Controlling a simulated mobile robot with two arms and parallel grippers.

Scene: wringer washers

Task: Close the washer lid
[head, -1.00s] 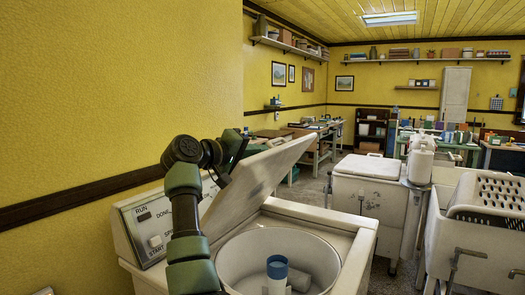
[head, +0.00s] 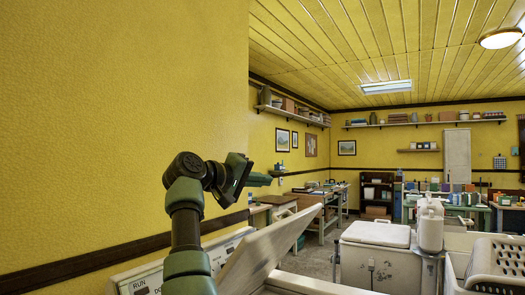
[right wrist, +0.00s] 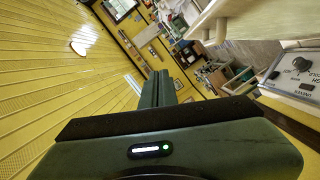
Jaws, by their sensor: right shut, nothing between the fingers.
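The washer lid (head: 272,243) is a pale panel standing open and tilted up over the washer in the head view. The washer's control panel (head: 150,278) shows behind it at the bottom left, and also at the right of the right wrist view (right wrist: 295,72). A pale slab at the top of that view looks like the lid (right wrist: 240,18). My right gripper (head: 266,179) is shut and empty, above and left of the lid's raised edge, apart from it in the picture. Its closed fingers (right wrist: 158,80) show in the wrist view. The tub is out of view. My left gripper is not in view.
The yellow wall (head: 110,130) runs close along the left. A second white washer (head: 375,255) stands to the right, with a white jug (head: 430,228) and a slatted basket (head: 498,262) nearby. Workbenches and shelves lie farther back.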

